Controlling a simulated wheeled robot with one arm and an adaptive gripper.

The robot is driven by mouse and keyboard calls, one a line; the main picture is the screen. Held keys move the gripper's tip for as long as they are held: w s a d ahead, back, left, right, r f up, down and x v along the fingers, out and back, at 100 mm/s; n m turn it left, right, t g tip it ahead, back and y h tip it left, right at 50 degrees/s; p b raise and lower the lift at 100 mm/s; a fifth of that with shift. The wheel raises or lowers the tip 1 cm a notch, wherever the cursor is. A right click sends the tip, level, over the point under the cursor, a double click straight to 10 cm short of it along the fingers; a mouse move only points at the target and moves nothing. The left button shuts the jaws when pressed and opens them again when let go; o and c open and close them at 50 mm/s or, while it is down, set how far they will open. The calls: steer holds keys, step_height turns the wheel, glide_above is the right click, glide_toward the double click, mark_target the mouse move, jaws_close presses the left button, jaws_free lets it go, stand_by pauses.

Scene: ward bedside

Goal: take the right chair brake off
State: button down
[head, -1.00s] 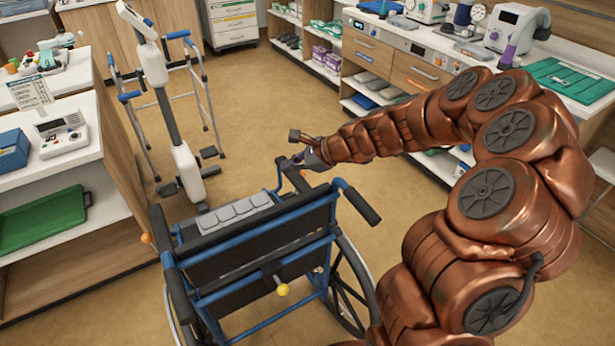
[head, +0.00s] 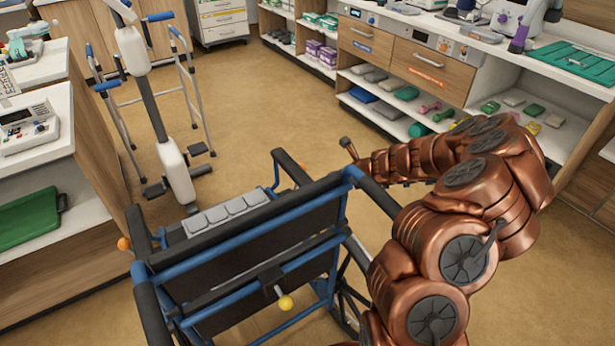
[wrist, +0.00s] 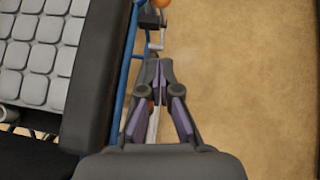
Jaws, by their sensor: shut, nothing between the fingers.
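The wheelchair (head: 245,255) has a blue frame, black back and grey cushion, seen from behind in the head view. Its right brake has an orange knob, a small part of which shows beyond the right armrest (head: 301,168). In the wrist view the orange brake knob (wrist: 161,3) is at the top edge, with a short metal lever part (wrist: 156,42) below it. My gripper (wrist: 159,64) is shut and empty, its tips just below this metal part; whether they touch is unclear.
The left orange knob (head: 124,243) and a yellow knob (head: 285,302) on the chair's back show. A walker (head: 190,90) and a white pedal machine (head: 175,170) stand ahead. A shelf unit (head: 420,70) lines the back right.

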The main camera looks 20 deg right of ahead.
steer(key=shift+d+f, duration=0.15)
steer(key=shift+f, duration=0.05)
steer(key=shift+w, duration=0.1)
steer(key=w+r+x, duration=0.1)
steer(key=r+x, duration=0.1)
steer(key=x, duration=1)
steer(key=shift+w+a, duration=0.45)
steer(key=shift+w, duration=0.2)
steer(key=shift+f, duration=0.1)
steer(key=shift+w+a+p, duration=0.1)
steer(key=shift+a+p, duration=0.05)
steer(key=shift+p, duration=0.25)
